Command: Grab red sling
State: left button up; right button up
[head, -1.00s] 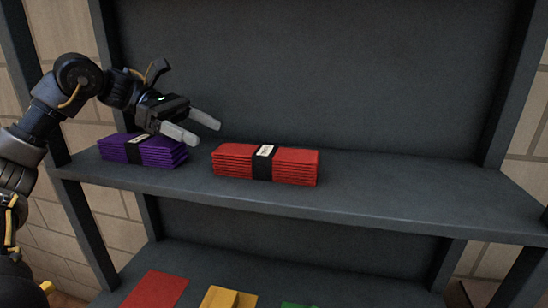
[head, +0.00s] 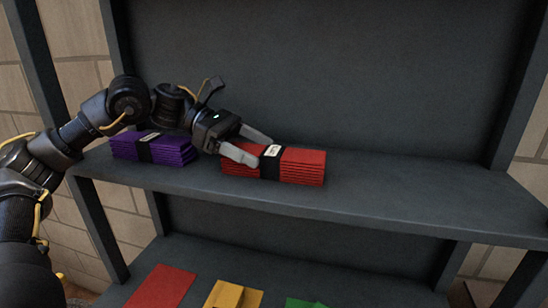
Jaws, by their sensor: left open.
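The red sling (head: 303,166) is a folded flat stack with a black band and a white label, lying on the upper shelf near the middle of the head view. My left gripper (head: 258,148) is open at the left part of the red sling. Its near finger overlaps the front left of the stack in the picture, and its far finger is behind the stack's top edge. I cannot tell whether the fingers touch it. My right gripper is not in view.
A purple folded sling (head: 152,148) lies left of the red one on the upper shelf (head: 420,200). The shelf is clear to the right. Red (head: 162,287), yellow (head: 232,296) and green (head: 305,303) flat items lie on the lower shelf.

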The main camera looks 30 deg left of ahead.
pick_arm(q)
jog(key=shift+s+f, duration=0.1)
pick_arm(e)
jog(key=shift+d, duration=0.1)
pick_arm(q)
jog(key=c, duration=1.4)
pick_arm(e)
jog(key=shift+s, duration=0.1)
